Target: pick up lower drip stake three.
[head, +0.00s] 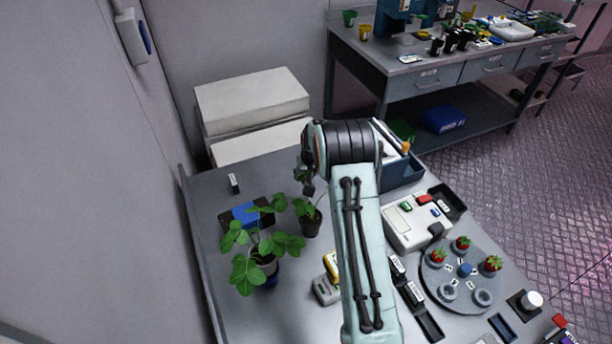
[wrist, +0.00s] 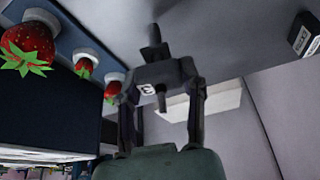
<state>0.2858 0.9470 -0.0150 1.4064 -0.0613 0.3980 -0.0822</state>
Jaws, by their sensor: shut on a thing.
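My gripper (wrist: 160,82) is shut on a dark grey drip stake (wrist: 165,72) marked with a light "3". The stake sits crosswise between the two fingers, with one thin end pointing away from my palm and a short end pointing back. In the wrist view it appears clear of other things. In the head view my gripper (head: 308,180) is dark and small, in front of the white boxes and above a small potted plant (head: 309,218). My arm hides part of the table there, and the stake is hard to make out.
A larger leafy plant (head: 262,256) stands left of my arm. A round grey tray (head: 465,277) with strawberries and a white device (head: 417,222) are at right. In the wrist view, strawberries (wrist: 86,66) sit in a blue rack (wrist: 72,34) at left.

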